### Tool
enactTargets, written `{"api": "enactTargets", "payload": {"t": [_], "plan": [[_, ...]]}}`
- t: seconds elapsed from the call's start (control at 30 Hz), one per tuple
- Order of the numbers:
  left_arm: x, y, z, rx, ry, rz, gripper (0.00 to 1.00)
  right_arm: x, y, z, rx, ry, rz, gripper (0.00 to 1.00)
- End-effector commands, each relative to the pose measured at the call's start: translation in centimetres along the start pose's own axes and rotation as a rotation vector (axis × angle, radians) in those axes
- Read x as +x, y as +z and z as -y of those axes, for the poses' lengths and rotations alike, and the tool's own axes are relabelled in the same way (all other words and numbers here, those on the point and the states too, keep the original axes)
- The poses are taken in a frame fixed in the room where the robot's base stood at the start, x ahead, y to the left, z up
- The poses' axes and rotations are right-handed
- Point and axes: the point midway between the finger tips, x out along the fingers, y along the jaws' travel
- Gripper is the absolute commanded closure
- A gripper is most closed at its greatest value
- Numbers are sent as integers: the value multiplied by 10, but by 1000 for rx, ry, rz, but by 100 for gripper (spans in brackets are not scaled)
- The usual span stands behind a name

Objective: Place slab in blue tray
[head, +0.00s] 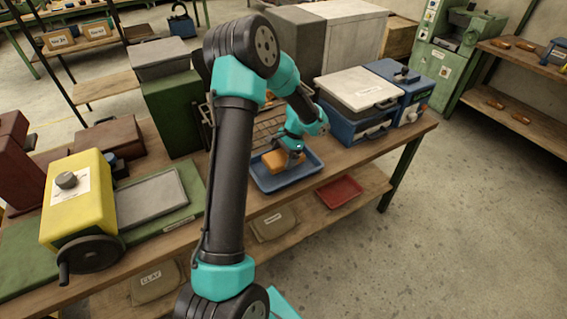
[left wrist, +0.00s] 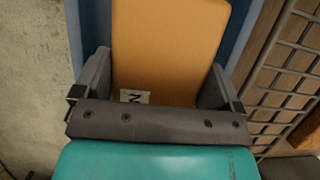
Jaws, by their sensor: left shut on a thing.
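The slab (head: 277,161) is an orange block at the blue tray, seen in the head view. In the left wrist view the slab (left wrist: 168,45) fills the space between the two grey fingers, with a small white label marked N. The blue tray (head: 267,185) sits on the workbench, and its blue wall (left wrist: 240,30) shows beside the slab in the left wrist view. My left gripper (head: 292,157) is shut on the slab, over the tray. I cannot tell whether the slab touches the tray floor. My right gripper is not in view.
A wire rack (head: 268,130) stands behind the tray. A blue box with a pale lid (head: 357,90) is to the right. A red tray (head: 339,190) lies in front, to the right. A yellow machine (head: 75,200) with a crank is at the left.

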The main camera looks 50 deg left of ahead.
Motion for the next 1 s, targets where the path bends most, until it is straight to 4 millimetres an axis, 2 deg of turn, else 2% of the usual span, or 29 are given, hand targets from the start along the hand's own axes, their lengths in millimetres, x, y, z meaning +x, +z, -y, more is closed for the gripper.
{"api": "enactTargets", "payload": {"t": [0.13, 0.4, 0.83, 0.87, 0.93, 1.0], "plan": [[4, -2, 0, 0, 0, 1, 52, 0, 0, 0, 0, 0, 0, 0], [31, -12, 0, 0, 0, 1, 52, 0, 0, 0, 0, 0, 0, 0], [35, -14, 0, 0, 0, 0, 52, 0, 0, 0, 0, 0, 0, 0], [35, -14, 0, 0, 0, 0, 7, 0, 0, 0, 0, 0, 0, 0], [35, -14, 0, 0, 0, 0, 0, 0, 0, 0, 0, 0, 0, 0], [35, -14, 0, 0, 0, 0, 0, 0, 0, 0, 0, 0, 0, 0]]}}
